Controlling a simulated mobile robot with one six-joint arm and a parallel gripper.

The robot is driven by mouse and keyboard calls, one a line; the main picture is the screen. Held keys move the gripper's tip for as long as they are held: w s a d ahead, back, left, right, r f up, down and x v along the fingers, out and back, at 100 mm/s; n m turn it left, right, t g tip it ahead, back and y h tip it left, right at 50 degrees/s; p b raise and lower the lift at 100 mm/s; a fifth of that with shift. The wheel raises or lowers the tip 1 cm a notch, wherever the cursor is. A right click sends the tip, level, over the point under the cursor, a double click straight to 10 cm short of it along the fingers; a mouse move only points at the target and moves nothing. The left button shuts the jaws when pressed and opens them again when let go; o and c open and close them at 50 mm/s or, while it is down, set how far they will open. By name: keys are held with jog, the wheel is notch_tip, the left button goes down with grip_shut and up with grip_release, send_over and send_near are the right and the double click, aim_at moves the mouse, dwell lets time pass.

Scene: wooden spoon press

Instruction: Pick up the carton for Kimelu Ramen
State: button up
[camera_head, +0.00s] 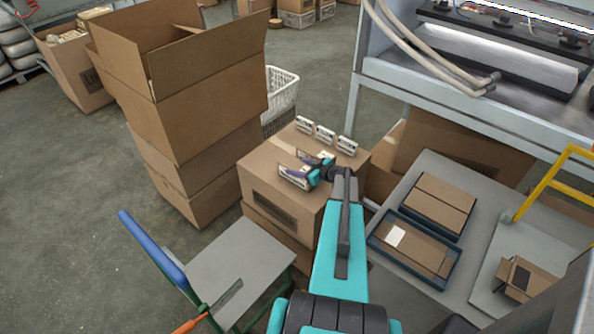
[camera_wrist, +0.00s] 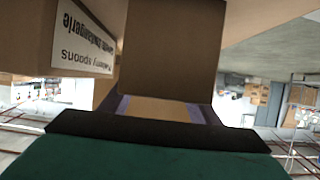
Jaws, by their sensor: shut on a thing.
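Several small cartons with white labels stand on top of a large brown box (camera_head: 262,178) in the head view. Three are in a row at the back: a left one (camera_head: 304,124), a middle one (camera_head: 325,133) and a right one (camera_head: 347,145). Another labelled carton (camera_head: 293,178) is at my gripper (camera_head: 308,168), which reaches over the box top. In the wrist view, a plain brown carton face (camera_wrist: 172,45) fills the middle in front of the jaws. My gripper is shut on a carton. Its name is too small to read, and the gripper hides part of it.
Tall stacked open boxes (camera_head: 190,90) stand to the left. A grey table (camera_head: 455,180) with trays is at the right, below a machine frame. In the wrist view, a labelled box (camera_wrist: 85,45) is close at the left.

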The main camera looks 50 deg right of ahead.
jog(key=shift+r, duration=0.7)
notch_tip(320, 180, up, 2)
jog(key=shift+b, duration=0.65)
jog(key=s+a+r+b, duration=0.1)
jog(key=s+a+b, duration=0.2)
jog(key=s+a, duration=0.8)
jog(key=shift+s+r, duration=0.15)
jog(key=shift+s, duration=0.2)
